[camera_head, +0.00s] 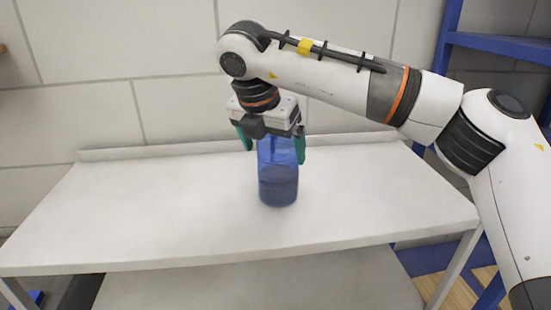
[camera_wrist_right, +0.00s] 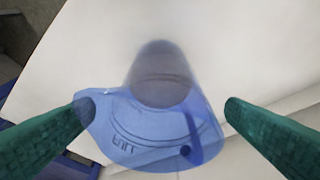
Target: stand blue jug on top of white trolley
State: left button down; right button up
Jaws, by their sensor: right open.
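The blue jug (camera_head: 278,180) stands upright on the top of the white trolley (camera_head: 140,210), right of the middle. It is see-through, with a darker lower part. My right gripper (camera_head: 272,145) is directly above the jug and points down, with its green fingers open on either side of the jug's upper part. In the right wrist view the jug's lid (camera_wrist_right: 150,125) lies between the two open fingertips (camera_wrist_right: 158,106); the left fingertip is close to the lid's edge, and I cannot tell whether it touches. My left gripper is not in view.
The trolley top is otherwise bare, with free room left and right of the jug. A low raised lip (camera_head: 170,148) runs along its back edge, by a pale panelled wall (camera_head: 100,60). A lower shelf (camera_head: 260,285) shows below. A blue rack (camera_head: 495,42) stands at the right.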

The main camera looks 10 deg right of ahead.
jog(key=b+v, duration=0.1)
jog(key=v, duration=0.7)
jog(key=shift+r, duration=0.3)
